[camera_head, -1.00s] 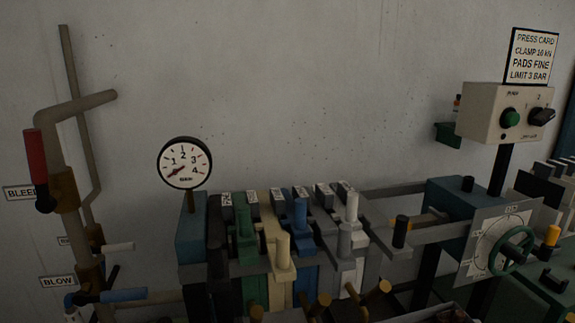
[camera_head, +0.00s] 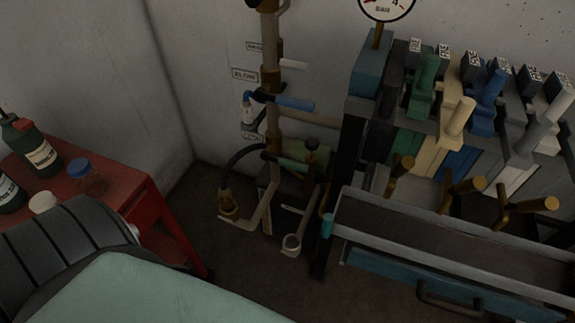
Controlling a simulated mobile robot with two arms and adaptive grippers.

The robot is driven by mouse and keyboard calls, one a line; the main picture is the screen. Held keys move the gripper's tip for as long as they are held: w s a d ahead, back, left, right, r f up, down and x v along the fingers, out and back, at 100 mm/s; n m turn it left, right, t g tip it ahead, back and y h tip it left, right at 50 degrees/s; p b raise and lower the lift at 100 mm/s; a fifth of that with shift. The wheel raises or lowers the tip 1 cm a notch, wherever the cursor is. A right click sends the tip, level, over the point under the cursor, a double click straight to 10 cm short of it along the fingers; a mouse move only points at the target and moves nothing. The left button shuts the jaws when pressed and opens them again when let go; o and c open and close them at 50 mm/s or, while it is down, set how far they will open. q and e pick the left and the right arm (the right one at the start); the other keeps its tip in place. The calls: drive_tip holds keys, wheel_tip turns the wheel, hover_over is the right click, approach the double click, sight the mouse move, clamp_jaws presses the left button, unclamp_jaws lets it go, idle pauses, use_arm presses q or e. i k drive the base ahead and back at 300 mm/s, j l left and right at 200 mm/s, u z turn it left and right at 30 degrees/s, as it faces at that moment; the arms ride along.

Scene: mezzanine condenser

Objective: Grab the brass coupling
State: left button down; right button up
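A brass fitting (camera_head: 229,204), which looks like the brass coupling, is at the lower end of a black hose (camera_head: 236,158). It sits at or just above a pale bracket (camera_head: 240,222), low by the wall left of the press; I cannot tell whether it touches the bracket. The hose curves up toward the pipework. Neither of my grippers is in view.
A red cart (camera_head: 125,185) with bottles and a blue-capped jar (camera_head: 88,177) stands at left. The plate press (camera_head: 450,135) and a long tray (camera_head: 430,235) with brass-coloured handles stand at right. Bare floor shows between.

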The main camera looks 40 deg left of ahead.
sight(225, 196)
drive_tip(key=u, duration=1.65)
drive_tip(key=k+l+u, duration=0.1)
drive_tip(key=l+u, duration=0.15)
drive_tip(key=l, duration=0.2)
